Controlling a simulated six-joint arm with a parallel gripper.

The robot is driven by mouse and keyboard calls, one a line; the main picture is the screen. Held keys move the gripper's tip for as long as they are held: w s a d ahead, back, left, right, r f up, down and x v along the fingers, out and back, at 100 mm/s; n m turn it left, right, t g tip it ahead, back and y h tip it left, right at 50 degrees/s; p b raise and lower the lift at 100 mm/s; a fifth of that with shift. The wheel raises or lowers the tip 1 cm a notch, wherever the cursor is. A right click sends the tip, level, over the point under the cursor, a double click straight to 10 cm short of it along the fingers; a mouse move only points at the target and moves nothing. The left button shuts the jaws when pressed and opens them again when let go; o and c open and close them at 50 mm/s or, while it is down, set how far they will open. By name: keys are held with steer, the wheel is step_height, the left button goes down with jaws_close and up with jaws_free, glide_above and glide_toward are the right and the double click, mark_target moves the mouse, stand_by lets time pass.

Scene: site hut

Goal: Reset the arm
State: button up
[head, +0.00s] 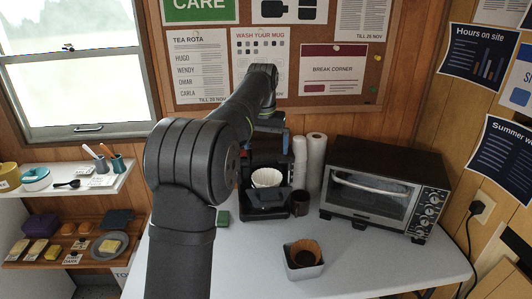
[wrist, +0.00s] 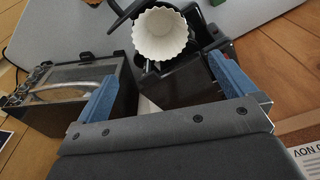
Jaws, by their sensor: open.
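My gripper (wrist: 163,68) shows in the wrist view with its two blue fingers spread wide and nothing held between them. In the head view my arm reaches over the table toward the back wall, and the gripper (head: 272,126) is small and partly hidden by the arm there. It is above the black coffee maker (head: 262,203). A white fluted paper filter (head: 267,177) sits in the coffee maker's upper part. In the wrist view the filter (wrist: 160,35) lies just beyond the fingers, apart from them.
A toaster oven (head: 385,190) stands right of the coffee maker, with white rolls or cup stacks (head: 316,160) between. A grey box (head: 305,270) holding a brown filter (head: 303,247) stands in front. A shelf (head: 30,262) with several items is at left. The white table's (head: 400,265) front right is clear.

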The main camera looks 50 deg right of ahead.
stand_by(0.3)
glide_toward(267, 174)
steer(key=f, duration=0.2)
steer(key=s+a+f, duration=0.1)
steer(key=f, duration=0.1)
steer(key=s+a+f, duration=0.1)
steer(key=f, duration=0.1)
steer(key=shift+a+f, duration=0.1)
steer(key=shift+f, duration=0.3)
step_height(267, 174, up, 3)
steer(key=shift+f, duration=0.2)
